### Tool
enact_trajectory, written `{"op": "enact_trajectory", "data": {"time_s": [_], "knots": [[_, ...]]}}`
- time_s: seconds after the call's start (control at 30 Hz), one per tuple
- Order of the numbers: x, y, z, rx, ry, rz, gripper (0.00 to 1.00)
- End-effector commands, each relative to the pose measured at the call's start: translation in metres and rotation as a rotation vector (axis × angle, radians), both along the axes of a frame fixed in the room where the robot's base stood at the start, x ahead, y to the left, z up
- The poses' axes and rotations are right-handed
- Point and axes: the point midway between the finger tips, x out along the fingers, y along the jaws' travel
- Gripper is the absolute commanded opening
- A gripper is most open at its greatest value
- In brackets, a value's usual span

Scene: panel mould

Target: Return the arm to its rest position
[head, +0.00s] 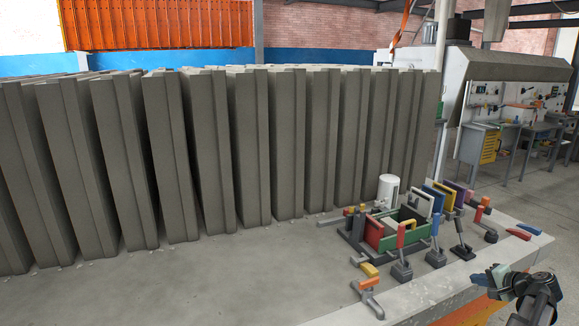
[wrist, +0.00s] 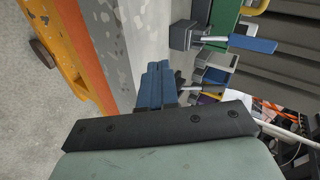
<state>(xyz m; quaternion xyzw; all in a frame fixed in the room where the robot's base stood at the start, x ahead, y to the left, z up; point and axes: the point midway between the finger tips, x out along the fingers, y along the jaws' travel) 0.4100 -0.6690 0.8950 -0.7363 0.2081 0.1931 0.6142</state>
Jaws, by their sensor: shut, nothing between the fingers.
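My gripper (head: 483,278) is at the lower right of the head view, beside the front edge of the concrete slab table and apart from the mould. Its blue fingers (wrist: 154,86) are together and empty in the wrist view. The panel mould (head: 398,228), with green, red, blue and yellow parts, stands on the table to the upper left of my gripper. In the wrist view a green mould wall (wrist: 225,24) and a blue-handled clamp (wrist: 250,44) show at the upper right.
Several toggle clamps surround the mould, including an orange-handled one (head: 368,284) near the front edge and a red one (head: 518,233) at the right. A white cylinder (head: 388,188) stands behind it. Tall grey concrete slabs (head: 205,150) fill the back. Free floor (wrist: 35,115) lies beyond the table edge.

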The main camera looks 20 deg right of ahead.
Motion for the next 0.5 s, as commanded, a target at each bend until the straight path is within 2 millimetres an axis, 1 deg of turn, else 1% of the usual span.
{"op": "enact_trajectory", "data": {"time_s": [0.03,0.07,0.1,0.17,0.2,0.27,0.3,0.37,0.4,0.47,0.5], "knots": [[-0.013,0.012,-0.025,-0.005,0.078,-0.001,0.0],[-0.02,0.017,-0.041,-0.008,0.128,0.0,0.0],[-0.028,0.026,-0.063,-0.01,0.195,0.006,0.0],[-0.035,0.044,-0.096,-0.01,0.289,0.029,0.0],[-0.037,0.056,-0.116,-0.009,0.345,0.049,0.0],[-0.038,0.076,-0.143,-0.008,0.421,0.081,0.0],[-0.038,0.09,-0.16,-0.009,0.468,0.106,0.0],[-0.037,0.111,-0.183,-0.009,0.533,0.145,0.0],[-0.036,0.125,-0.198,-0.01,0.575,0.172,0.0],[-0.035,0.147,-0.219,-0.012,0.632,0.216,0.0],[-0.034,0.162,-0.232,-0.014,0.669,0.247,0.0]]}}
